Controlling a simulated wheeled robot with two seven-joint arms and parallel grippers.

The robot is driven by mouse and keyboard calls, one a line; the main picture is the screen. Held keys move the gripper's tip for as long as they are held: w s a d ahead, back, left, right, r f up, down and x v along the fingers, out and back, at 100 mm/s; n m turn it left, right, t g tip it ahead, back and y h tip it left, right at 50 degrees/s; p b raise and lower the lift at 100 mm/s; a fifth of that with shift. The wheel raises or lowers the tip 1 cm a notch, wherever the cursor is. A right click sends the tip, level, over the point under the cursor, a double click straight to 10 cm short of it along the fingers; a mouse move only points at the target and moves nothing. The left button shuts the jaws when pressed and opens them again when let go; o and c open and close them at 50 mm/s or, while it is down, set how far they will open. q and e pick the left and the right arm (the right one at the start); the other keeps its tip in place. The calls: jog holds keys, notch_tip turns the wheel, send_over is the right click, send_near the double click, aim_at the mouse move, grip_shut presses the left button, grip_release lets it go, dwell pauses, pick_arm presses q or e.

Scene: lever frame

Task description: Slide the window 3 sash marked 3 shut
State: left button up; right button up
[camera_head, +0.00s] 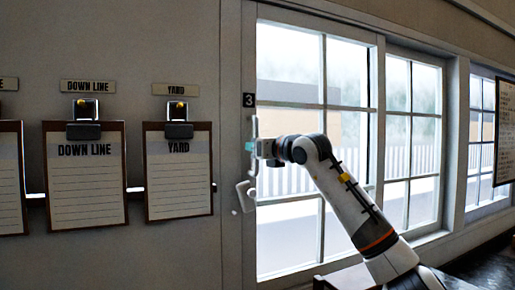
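The window 3 sash (324,88) is a white-framed, multi-pane sash in the tall window at the centre. A small black plate marked 3 (249,99) is on the frame at its left edge. A pale upright handle-like bar (254,126) stands just below the plate. My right arm comes in from the lower right, and my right gripper (256,148) is at this bar, side-on. I cannot tell whether its fingers are around the bar or only beside it. A small white angled piece (245,196) shows below; what it is stays unclear. My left gripper is not seen.
Clipboards marked DOWN LINE (86,185) and YARD (178,180) hang on the wall to the left. Another window (412,140) is to the right. A dark-framed board (505,132) is at the right edge. A ledge (345,278) runs below the windows.

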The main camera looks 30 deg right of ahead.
jog(key=shift+o, duration=1.4)
jog(key=shift+a, duration=0.15)
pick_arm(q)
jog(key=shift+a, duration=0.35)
pick_arm(e)
jog(key=shift+a, duration=0.15)
